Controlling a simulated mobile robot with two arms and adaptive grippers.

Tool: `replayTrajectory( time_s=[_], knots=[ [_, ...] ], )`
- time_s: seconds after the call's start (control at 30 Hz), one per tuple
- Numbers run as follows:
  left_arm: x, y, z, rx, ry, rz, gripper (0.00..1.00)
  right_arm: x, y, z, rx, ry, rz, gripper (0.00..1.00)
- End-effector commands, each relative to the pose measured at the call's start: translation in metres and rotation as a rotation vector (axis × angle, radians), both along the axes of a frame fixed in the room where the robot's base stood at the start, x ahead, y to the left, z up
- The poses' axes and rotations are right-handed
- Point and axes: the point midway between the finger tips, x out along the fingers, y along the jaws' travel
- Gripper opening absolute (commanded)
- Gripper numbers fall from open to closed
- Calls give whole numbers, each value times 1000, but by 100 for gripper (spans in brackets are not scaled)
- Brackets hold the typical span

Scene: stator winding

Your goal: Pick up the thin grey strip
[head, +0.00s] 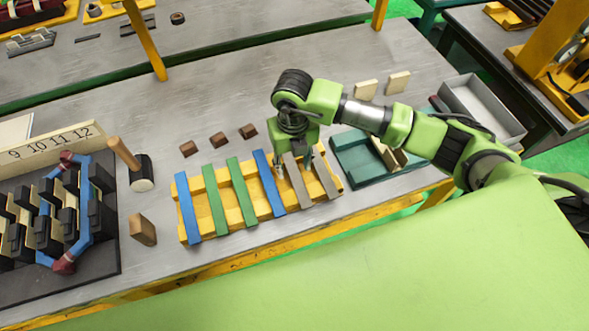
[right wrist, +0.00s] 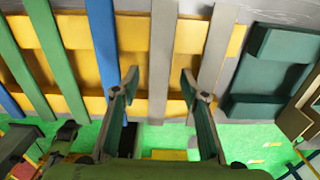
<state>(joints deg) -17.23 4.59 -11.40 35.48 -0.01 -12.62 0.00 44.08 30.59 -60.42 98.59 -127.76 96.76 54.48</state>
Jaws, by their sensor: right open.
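Two grey strips lie side by side across the right end of a yellow rack (head: 236,222). The left grey strip (head: 299,185) also shows in the right wrist view (right wrist: 161,50). The right grey strip (head: 327,178) also shows there (right wrist: 213,50). I cannot tell which of the two is thinner. My right gripper (head: 294,166) is over the left grey strip. In the right wrist view its open fingers (right wrist: 160,78) point along either side of that strip, with nothing held. Whether the fingertips are down at strip height is unclear. My left gripper is not in view.
Blue strips (head: 188,207) and green strips (head: 214,200) lie on the same rack. A dark green tray (head: 352,160) stands close to its right, with a grey bin (head: 480,108) beyond. Small brown blocks (head: 217,140) lie behind the rack; a mallet (head: 142,178) stands to its left.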

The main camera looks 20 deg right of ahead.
Motion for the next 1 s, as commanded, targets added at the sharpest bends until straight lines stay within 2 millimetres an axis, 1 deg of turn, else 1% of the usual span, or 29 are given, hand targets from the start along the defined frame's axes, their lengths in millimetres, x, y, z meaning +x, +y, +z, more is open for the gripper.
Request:
replayTrajectory(
  time_s=[0.13,0.17,0.2,0.3,0.6,0.73,0.87,0.97,1.0],
  knots=[
    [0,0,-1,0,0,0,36,0,0,0,0,0,1,40],
    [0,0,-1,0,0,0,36,0,0,0,1,0,1,38],
    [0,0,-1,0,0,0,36,0,0,0,1,0,1,27],
    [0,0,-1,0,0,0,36,0,0,0,1,0,0,3],
    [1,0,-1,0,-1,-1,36,0,1,1,1,0,1,3],
    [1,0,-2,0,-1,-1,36,1,1,4,2,-1,0,3],
    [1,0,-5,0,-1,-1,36,2,1,15,3,-4,1,3],
    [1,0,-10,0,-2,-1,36,2,1,30,2,-5,2,3],
    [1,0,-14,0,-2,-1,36,0,7,35,4,-5,6,3]
  ],
)
